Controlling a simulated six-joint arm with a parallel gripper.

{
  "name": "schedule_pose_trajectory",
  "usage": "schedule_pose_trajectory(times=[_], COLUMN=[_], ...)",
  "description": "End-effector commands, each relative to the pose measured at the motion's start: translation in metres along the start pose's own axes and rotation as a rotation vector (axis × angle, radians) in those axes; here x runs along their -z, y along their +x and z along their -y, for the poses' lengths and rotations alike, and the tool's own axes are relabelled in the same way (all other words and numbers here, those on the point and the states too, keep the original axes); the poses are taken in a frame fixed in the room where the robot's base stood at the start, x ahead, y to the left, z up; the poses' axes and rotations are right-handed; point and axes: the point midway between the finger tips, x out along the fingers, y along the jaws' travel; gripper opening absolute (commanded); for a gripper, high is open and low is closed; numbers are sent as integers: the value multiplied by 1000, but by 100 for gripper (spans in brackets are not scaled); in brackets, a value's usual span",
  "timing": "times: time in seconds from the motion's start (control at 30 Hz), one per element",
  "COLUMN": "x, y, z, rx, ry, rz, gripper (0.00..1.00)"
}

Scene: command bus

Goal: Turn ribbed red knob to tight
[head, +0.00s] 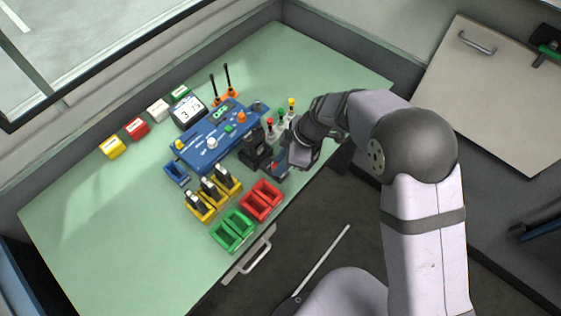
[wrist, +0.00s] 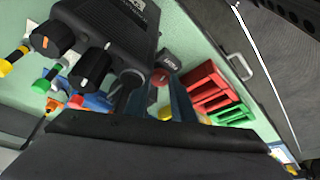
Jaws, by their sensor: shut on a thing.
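My gripper (head: 283,166) is low over the front right of the green bench, beside the black device. In the wrist view, my gripper (wrist: 155,98) is shut on a small red piece (wrist: 165,112), which I take as the ribbed red knob. Only part of it shows between the dark fingers. Its ribs, any mark and its turn angle cannot be made out. In the head view, the wrist and fingers mostly hide the knob.
A black device (head: 252,144) stands close left of my gripper. Slim items with coloured tops (head: 281,121) stand just behind. Red bins (head: 262,200), green bins (head: 233,232) and yellow holders (head: 216,192) lie toward the front. A blue panel (head: 208,140) is farther back.

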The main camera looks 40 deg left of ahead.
Motion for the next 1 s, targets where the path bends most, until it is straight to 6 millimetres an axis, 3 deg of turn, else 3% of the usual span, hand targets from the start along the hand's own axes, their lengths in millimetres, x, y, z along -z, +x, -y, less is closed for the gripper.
schedule_pose_trajectory(times=[0.3, 0.67, 0.7, 0.73, 1.0], x=[0, 0, 0, 0, 0], y=[2, 0, 0, 0, 0], z=[2, 2, 2, 2, 2], rx=[-85, -94, -94, -94, -93], ry=[200, 224, 224, 224, 222], rz=[-1, -1, -1, -1, -1], gripper=[1, 1, 32, 40, 41])
